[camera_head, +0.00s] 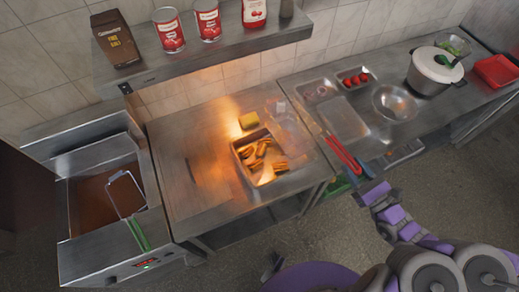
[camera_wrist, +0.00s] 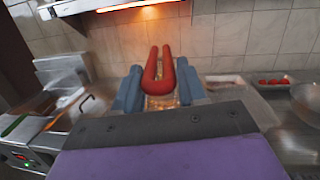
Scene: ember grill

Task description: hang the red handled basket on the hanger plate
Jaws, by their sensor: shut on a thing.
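The red handle (camera_head: 346,159) of the basket reaches from my gripper (camera_head: 366,175) toward the upper left in the head view. A faint wire mesh basket (camera_head: 288,132) seems to be at its far end, above the steel counter. In the wrist view the red U-shaped handle (camera_wrist: 158,88) sits between the two blue-grey fingers of my gripper (camera_wrist: 160,92), which are shut on it. The mesh beyond it is mostly hidden. The fryer (camera_head: 110,262) stands at the left with a raised steel back panel (camera_head: 78,125); I cannot tell for sure which part is the hanger plate.
A green-handled basket (camera_head: 139,234) sits in the fryer. A tray of fried food (camera_head: 262,178) and a yellow block (camera_head: 249,120) are on the counter. A shelf (camera_head: 215,45) with cans hangs above. A pot (camera_head: 434,70) and bowl (camera_head: 395,102) stand right.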

